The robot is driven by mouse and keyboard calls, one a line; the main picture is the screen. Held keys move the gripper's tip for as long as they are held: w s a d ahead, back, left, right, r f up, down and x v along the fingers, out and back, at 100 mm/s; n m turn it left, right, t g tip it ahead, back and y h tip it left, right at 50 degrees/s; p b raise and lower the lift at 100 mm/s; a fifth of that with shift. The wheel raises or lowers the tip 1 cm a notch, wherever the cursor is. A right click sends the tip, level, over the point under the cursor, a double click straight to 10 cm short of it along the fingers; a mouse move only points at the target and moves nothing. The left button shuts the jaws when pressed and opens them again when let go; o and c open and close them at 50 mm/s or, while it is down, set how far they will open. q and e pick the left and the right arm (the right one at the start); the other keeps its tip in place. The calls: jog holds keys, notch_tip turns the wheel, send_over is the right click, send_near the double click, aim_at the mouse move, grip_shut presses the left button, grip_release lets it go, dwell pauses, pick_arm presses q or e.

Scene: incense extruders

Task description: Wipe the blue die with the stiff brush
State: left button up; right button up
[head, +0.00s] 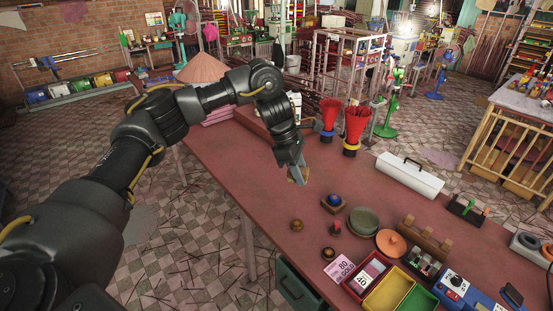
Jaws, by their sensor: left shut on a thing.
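The blue die (334,197) is a small round blue piece seated on a brown wooden block (342,208), right of the table's middle. My left gripper (298,174) points down over the red-brown table, left of and farther back than the blue die and apart from it. It is shut on a small tan-brown thing (291,179), mostly hidden by the fingers. I cannot tell for sure whether this is the stiff brush. No other brush is clear to me on the table. My right gripper is out of view.
A brass piece (297,225), a small red piece (336,227) and a dark green dish (364,221) are close to the die. Red bundles (357,124) stand behind the gripper, a white toolbox (409,177) to the right. Bins (388,291) stand in front. The table's left part is clear.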

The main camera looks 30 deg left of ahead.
pick_arm(q)
jog(key=s+d+f+m+g, duration=0.2)
jog(key=s+d+m+g, duration=0.1)
jog(key=s+d+m, duration=0.6)
jog(key=s+a+f+b, duration=0.3)
jog(key=a+f+b, duration=0.1)
jog(key=f+b, duration=0.3)
jog(key=s+a+f+b, duration=0.3)
jog(key=a+f+b, duration=0.1)
jog(key=f+b, duration=0.3)
notch_tip(320, 180, down, 2)
jog(key=shift+s+a+f+m+g+y, duration=0.1)
jog(key=shift+s+a+m+g+y, duration=0.2)
jog(key=shift+m+y, duration=0.1)
